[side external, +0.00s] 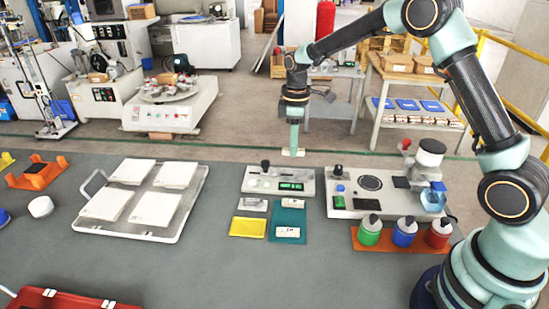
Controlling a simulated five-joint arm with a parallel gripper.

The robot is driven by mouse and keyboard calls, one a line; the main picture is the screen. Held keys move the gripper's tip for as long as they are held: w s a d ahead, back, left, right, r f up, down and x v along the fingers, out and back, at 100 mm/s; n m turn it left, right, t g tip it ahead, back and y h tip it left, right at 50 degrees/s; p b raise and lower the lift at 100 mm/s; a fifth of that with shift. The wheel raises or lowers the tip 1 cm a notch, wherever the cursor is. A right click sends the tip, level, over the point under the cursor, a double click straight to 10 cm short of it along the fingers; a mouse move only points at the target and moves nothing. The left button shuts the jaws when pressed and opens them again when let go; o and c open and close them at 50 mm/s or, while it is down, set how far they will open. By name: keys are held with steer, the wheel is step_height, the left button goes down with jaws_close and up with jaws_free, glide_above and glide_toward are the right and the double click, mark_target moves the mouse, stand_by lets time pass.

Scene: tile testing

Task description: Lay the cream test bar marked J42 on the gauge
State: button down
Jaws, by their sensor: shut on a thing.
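My gripper (293,146) points straight down and is shut on a small cream bar (293,153). The bar is held level in the air, just above the back edge of the gauge in the picture, apart from it. Its marking cannot be read from here. The gauge (252,187) is a flat whitish instrument with a lit green display and a dark knob on a post at its back. Nothing is seen lying on its top under the bar. Two more pale bars lie on a teal mat (289,219) in front of the gauge.
A yellow cloth (248,227) and a small pale block (253,204) lie left of the mat. Right are a larger tester (345,213) and an orange tray (358,246) with green, blue and red bottles. A white tray (83,223) of several tiles stands left.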

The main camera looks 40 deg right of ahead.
mark_target(294, 176)
steer(key=shift+w+d+f, duration=0.2)
steer(key=shift+d+f, duration=0.15)
steer(key=shift+f, duration=0.15)
steer(key=shift+w+d+f, duration=0.2)
steer(key=shift+d+f, duration=0.15)
steer(key=shift+f, duration=3.1)
steer(key=shift+f, duration=0.3)
steer(key=shift+c, duration=1.7)
jaws_free()
steer(key=shift+r, duration=3)
